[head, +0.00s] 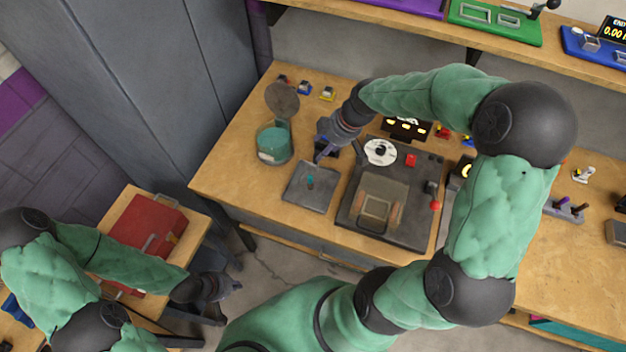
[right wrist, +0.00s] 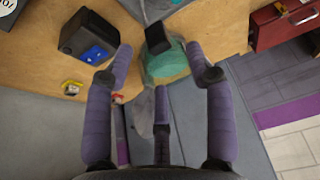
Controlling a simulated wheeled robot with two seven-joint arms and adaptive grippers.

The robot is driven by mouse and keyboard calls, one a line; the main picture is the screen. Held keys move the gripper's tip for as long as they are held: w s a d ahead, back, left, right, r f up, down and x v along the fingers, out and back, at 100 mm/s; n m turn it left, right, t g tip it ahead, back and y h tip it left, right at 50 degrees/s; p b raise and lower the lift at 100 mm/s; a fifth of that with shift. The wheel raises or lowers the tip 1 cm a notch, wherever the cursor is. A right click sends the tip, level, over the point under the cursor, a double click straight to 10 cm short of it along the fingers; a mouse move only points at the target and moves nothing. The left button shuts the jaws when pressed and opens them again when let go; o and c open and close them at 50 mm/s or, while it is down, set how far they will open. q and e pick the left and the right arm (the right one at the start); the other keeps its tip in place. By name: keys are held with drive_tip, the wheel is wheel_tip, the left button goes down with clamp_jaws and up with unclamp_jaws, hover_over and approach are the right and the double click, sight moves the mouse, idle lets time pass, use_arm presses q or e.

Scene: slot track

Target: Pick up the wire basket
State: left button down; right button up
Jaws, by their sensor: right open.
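No wire basket can be made out for certain. A round container with teal contents (head: 273,143) and a raised dark lid stands on the bench; any basket inside it cannot be told. It also shows in the right wrist view (right wrist: 168,66), partly behind a fingertip. My right gripper (head: 323,150) is to the right of this container in the head view. Its fingers are spread and empty in the right wrist view (right wrist: 160,60). My left gripper (head: 228,288) is beside the low side table; its finger opening is too small to judge.
A grey square pad (head: 308,198) with a small teal piece lies in front of the container. A dark machine (head: 350,222) with a clear cover stands to its right. A red case (head: 145,222) lies on the side table. A grey cabinet (head: 150,80) stands at the left.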

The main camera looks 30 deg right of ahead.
drive_tip(key=shift+d+b+x, duration=0.15)
drive_tip(key=shift+b+x, duration=0.1)
drive_tip(key=shift+x, duration=1.5)
drive_tip(key=shift+d+b+x, duration=0.15)
drive_tip(key=shift+b+x, duration=0.1)
drive_tip(key=shift+x, duration=1.55)
drive_tip(key=shift+s, duration=0.2)
clamp_jaws()
